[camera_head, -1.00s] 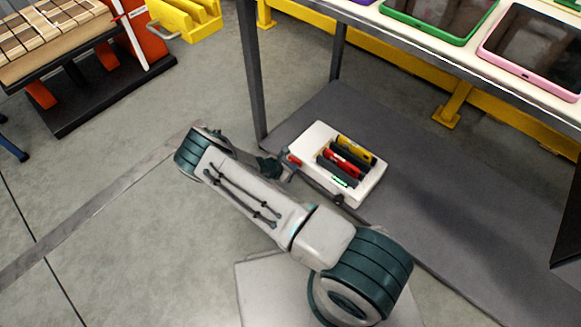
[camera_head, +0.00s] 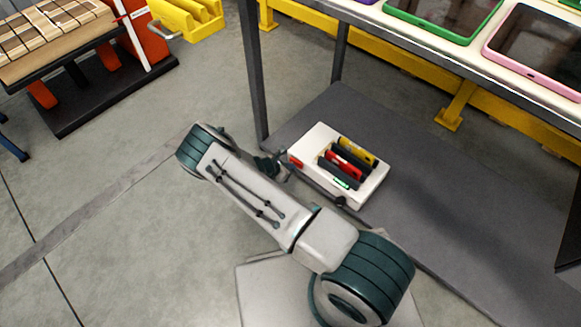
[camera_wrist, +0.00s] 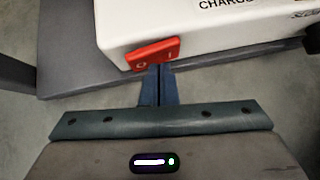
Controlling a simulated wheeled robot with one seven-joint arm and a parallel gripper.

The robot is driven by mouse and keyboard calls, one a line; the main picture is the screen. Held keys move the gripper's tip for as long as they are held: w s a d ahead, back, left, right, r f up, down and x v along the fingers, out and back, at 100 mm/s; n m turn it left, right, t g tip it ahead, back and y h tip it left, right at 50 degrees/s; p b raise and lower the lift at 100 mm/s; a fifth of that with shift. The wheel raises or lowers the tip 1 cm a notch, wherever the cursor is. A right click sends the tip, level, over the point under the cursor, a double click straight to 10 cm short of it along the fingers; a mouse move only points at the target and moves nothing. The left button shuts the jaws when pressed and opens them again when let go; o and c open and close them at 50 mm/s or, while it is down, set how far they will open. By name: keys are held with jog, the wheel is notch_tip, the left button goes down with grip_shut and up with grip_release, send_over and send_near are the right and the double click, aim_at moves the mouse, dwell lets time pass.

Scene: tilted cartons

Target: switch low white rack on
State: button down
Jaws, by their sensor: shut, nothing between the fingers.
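The low white rack (camera_head: 318,142) stands on the dark low shelf and holds several cylinders in yellow, red and black, one with a green light. Its red rocker switch (camera_wrist: 152,54) is on the front face, at the left corner, with O on the left and a line mark on the right. The switch also shows small in the head view (camera_head: 296,161). My gripper (camera_wrist: 158,72) is shut and empty, with its fingertips just below the switch in the wrist view. Whether they touch it I cannot tell. In the head view the fingers are mostly hidden by my wrist.
The dark lower shelf (camera_head: 420,215) spreads around the rack. A grey table leg (camera_head: 252,70) rises left of the rack. The table top above carries framed tablets, green (camera_head: 440,15) and pink (camera_head: 535,45). Open floor lies to the left.

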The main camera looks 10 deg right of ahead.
jog(key=s+a+r+p, duration=0.4)
jog(key=s+a+r, duration=0.2)
jog(key=s+a, duration=0.2)
jog(key=shift+r+p, duration=0.3)
jog(key=shift+r, duration=0.05)
jog(key=shift+a, duration=0.1)
jog(key=s+d+r+m+g+y+p, duration=0.15)
jog(key=r+m+p, duration=0.6)
jog(key=r, duration=1.55)
jog(key=s+d+r+m+g+y+p, duration=0.2)
jog(key=r+m+p, duration=0.5)
jog(key=r, duration=1.5)
jog(key=s+d+r+m+y+p, duration=0.1)
jog(key=s+r+m+p, duration=0.2)
jog(key=s+r+p, duration=0.3)
jog(key=s+d+r+m+t+y+p, duration=0.1)
jog(key=s+r+p, duration=0.4)
jog(key=r, duration=1.2)
jog(key=s+d+r+m+y+p, duration=0.3)
jog(key=s+r+m+p, duration=0.2)
jog(key=r, duration=0.7)
jog(key=shift+s+r+t+p, duration=0.25)
jog(key=shift+s+t+p, duration=0.1)
jog(key=shift+s+p, duration=0.5)
